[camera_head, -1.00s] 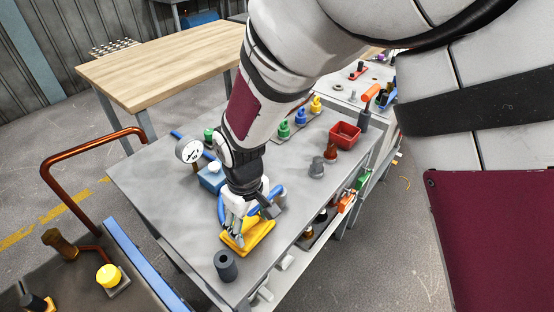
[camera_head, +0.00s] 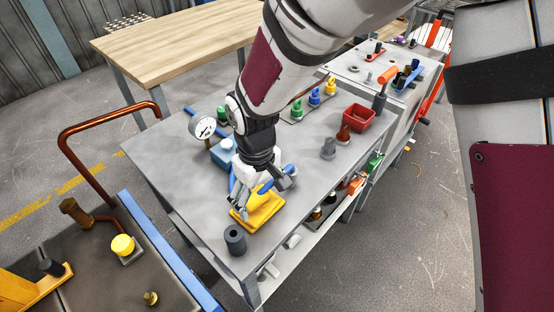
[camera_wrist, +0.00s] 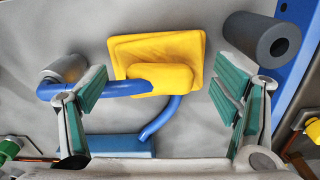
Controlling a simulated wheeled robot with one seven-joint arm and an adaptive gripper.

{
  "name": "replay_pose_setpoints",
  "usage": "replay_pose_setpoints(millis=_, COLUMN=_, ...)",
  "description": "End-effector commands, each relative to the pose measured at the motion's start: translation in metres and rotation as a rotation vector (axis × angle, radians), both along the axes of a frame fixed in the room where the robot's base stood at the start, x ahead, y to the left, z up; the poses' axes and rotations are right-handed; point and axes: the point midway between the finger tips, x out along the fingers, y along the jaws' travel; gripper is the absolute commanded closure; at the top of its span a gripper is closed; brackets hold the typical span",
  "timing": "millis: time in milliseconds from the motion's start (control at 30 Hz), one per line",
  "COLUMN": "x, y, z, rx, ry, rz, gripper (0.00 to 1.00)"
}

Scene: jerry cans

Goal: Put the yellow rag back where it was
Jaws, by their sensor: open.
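The yellow rag (camera_head: 258,214) lies as a flat, folded-looking yellow piece on the grey table (camera_head: 190,190), near its front left corner. In the wrist view the yellow rag (camera_wrist: 198,45) has a rounded yellow lump (camera_wrist: 165,78) over its near edge, with blue bent bars running from beside it; I cannot tell whether the lump is part of the rag. My gripper (camera_head: 262,194) points down just above it, partly hiding it. In the wrist view my gripper (camera_wrist: 160,90) is open, its green-padded fingers spread to either side of the yellow pieces. Nothing is visibly held.
A dark hollow cylinder (camera_head: 235,240) stands close by the rag. A pressure gauge (camera_head: 203,125) and a blue block (camera_head: 223,155) stand behind my gripper. A trolley with a copper-coloured rail (camera_head: 62,150) stands at left.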

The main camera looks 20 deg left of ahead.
Motion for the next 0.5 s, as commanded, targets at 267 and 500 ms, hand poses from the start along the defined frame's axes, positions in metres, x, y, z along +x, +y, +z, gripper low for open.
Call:
replay_pose_setpoints(millis=267, x=0.000, y=0.000, z=0.060, rx=0.004, ry=-0.003, rz=-0.001, gripper=0.18)
replay_pose_setpoints(millis=500, x=0.000, y=0.000, z=0.094, rx=0.002, ry=-0.002, rz=-0.001, gripper=0.18)
